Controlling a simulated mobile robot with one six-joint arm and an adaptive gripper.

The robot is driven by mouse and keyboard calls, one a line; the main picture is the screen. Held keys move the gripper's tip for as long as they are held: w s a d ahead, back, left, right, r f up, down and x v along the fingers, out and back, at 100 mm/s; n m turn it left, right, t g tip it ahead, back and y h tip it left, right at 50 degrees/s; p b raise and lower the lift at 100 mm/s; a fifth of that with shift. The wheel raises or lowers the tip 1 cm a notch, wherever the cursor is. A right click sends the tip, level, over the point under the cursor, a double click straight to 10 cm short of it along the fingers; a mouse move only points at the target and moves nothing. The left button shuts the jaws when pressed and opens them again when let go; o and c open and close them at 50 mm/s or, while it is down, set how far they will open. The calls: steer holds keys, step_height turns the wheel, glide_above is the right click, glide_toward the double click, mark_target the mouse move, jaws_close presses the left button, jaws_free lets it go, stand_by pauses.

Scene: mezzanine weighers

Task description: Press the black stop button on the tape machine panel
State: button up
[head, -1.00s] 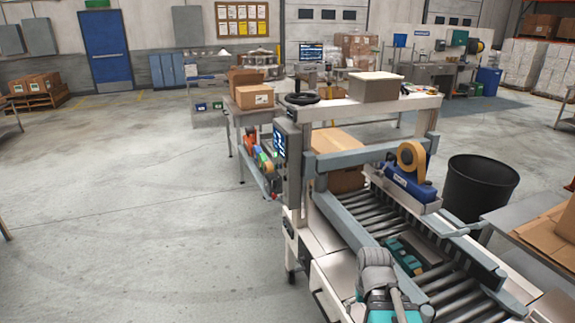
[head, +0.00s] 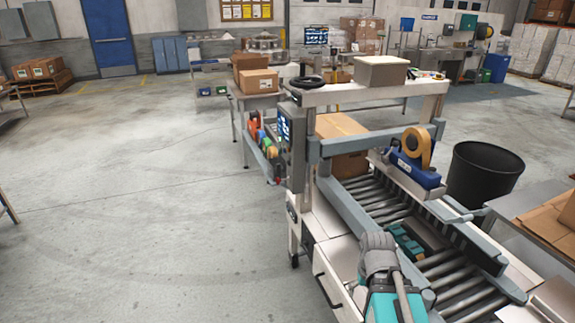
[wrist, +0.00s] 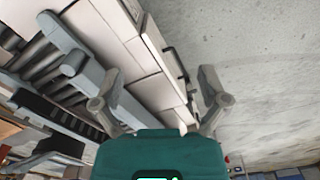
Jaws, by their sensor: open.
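The tape machine (head: 324,234) stands right of the centre in the head view, with a roller bed and a blue tape head (head: 413,172) carrying a tan roll. Its grey control panel (head: 297,146) is on the near left upright, turned mostly edge-on, with a lit blue screen (head: 284,128) on its left face. I cannot make out the black stop button. My gripper (wrist: 160,76) is open and empty in the wrist view, its fingers wide apart above the machine's white side and the floor. In the head view my arm is at the bottom, low and in front of the panel.
A carton (head: 342,135) sits at the far end of the rollers. A grey box (head: 382,73) rests on the shelf above. A black bin (head: 484,173) and a side table with cardboard (head: 552,222) are on the right. The floor (head: 130,220) left of the machine is clear.

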jaws_close()
stand_by(1.4)
